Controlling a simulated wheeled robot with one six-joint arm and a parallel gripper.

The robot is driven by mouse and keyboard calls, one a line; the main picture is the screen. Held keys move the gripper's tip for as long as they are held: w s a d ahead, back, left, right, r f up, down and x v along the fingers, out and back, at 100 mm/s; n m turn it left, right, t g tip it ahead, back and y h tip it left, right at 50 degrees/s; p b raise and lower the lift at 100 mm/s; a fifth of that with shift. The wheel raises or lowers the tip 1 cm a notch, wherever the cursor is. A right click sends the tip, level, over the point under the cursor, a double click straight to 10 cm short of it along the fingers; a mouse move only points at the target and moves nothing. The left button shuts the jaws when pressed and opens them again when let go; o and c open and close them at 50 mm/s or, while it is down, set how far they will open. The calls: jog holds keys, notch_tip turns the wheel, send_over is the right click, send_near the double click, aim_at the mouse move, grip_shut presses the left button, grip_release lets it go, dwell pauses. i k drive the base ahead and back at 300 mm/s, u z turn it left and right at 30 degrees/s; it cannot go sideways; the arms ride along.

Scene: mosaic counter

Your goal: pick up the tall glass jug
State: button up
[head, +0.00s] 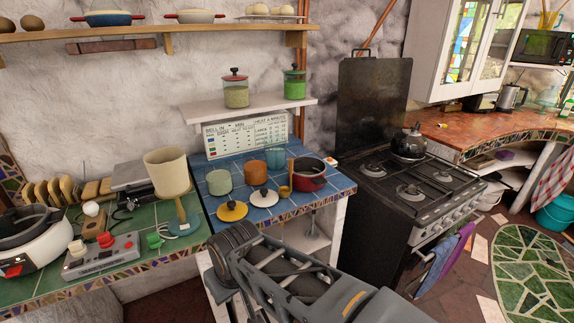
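No tall glass jug stands out clearly. The nearest match is a clear bluish glass vessel (275,156) at the back of the blue-tiled counter (336,184); I cannot make out a handle or spout on it. It stands upright behind an orange-brown canister. My arm reaches up from the bottom of the head view, and my gripper (228,246) is at its far end, in front of the blue counter and apart from the glass. The fingers do not show clearly, so I cannot see whether they are open or shut.
Around the glass stand a pale green canister (219,181), orange-brown canister (253,173), red pot (309,176), and yellow (232,211) and white (263,198) lids. A shelf (262,103) with two jars hangs above. A lamp (168,175) stands left; a black stove (400,190) is right.

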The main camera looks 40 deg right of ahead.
aim_at(275, 144)
jog(key=u, duration=0.4)
jog(key=k, duration=0.15)
jog(key=z, duration=1.4)
